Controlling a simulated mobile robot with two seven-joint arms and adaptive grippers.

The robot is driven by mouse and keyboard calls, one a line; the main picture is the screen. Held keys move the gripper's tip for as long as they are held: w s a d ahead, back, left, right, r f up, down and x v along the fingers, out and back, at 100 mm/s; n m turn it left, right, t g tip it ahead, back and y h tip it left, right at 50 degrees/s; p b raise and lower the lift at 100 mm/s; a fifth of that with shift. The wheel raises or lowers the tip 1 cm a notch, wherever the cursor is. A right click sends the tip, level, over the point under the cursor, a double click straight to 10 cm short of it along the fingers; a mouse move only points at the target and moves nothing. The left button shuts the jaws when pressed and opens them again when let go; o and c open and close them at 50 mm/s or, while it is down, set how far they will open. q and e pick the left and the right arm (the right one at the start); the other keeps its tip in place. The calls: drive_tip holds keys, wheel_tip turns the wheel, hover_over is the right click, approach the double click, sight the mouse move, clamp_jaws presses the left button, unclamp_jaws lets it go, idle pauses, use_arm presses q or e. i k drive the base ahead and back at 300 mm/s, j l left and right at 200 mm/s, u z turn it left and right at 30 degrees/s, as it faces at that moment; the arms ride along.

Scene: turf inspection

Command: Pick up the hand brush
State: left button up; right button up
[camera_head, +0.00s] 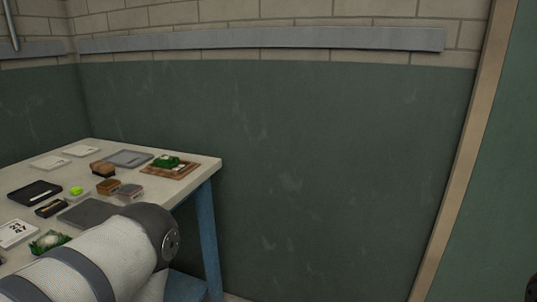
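Several small items lie on a pale table (205,164) at the left. I cannot tell for sure which one is the hand brush. A brown block-like item with a darker lower part (102,168) lies near the middle of the tabletop, and a small dark item with a tan strip (51,208) lies closer to the front; either is too small to name. My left arm reaches over the front right part of the table and hides some of it. Neither gripper shows in this view.
A wooden board with green turf (182,173) lies at the table's right end. A grey tray (128,158), a black tray (35,193), a yellow-green ball (76,191) and a numbered card (16,233) are also there. A bare green wall (330,170) stands behind.

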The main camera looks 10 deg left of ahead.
sight(103, 169)
drive_tip(key=u, duration=1.6)
